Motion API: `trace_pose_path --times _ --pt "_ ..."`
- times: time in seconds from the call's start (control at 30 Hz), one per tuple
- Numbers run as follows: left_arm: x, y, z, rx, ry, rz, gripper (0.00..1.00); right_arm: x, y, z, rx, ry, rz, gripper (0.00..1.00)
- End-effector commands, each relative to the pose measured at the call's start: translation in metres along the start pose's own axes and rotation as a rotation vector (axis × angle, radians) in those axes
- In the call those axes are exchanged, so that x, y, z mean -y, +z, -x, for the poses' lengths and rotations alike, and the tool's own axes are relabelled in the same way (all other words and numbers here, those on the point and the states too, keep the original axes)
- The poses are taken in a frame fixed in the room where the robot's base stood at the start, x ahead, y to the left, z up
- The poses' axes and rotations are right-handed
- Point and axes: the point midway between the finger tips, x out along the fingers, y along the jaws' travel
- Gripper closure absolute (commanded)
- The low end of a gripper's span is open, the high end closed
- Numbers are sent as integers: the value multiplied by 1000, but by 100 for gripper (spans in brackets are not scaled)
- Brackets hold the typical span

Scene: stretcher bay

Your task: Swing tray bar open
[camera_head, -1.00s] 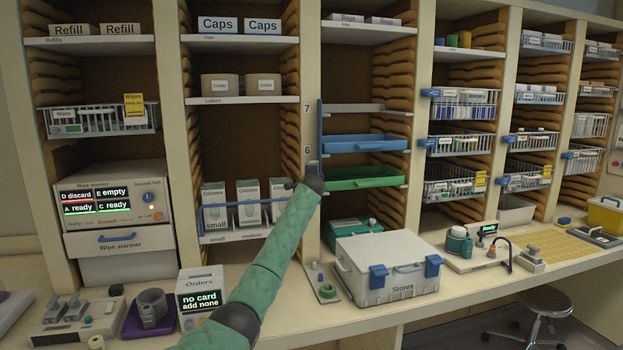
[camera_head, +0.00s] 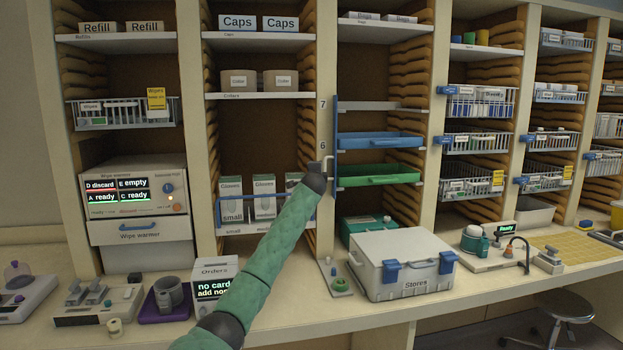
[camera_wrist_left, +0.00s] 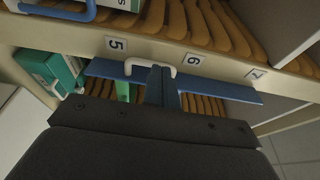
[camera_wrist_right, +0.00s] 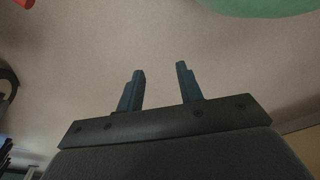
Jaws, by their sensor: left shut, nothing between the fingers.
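The tray bar (camera_head: 335,130) is a blue upright strip along the left post of the bay with the blue and green trays. It stands in front of the trays' left ends. A white loop handle (camera_head: 329,160) sits on it. In the left wrist view the bar (camera_wrist_left: 222,91) lies crosswise, with its white handle (camera_wrist_left: 133,63) near labels 5 and 6. My left gripper (camera_wrist_left: 160,70) is shut and empty, its fingertips at the handle; I cannot tell whether they are inside the loop. My right gripper (camera_wrist_right: 160,68) is open and empty, outside the head view.
The blue tray (camera_head: 380,141) and green tray (camera_head: 380,175) sit in the bay behind the bar. Below are the Stores box (camera_head: 408,285) and a teal case (camera_head: 360,226). A glove shelf (camera_head: 250,229) with a blue rail lies left of the post.

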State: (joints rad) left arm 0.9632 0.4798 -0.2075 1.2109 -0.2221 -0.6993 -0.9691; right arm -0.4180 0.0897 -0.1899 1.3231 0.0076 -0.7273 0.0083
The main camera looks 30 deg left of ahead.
Motion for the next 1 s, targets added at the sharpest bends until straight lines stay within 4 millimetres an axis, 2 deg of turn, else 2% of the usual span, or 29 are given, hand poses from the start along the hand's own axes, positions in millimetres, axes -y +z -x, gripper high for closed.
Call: trace_pose_path --times 0.23,0.83,0.93,1.0 --pt "0 16 7 1 -1 -1 100 5 -9 13 8 -6 -5 64" --pt "0 17 8 0 0 0 100 4 -12 16 8 -6 -5 64" --pt "-9 13 11 -4 9 5 100 4 -13 16 7 -6 -5 64" --pt "-26 6 17 -10 25 16 100 4 -13 16 7 -5 -5 64"
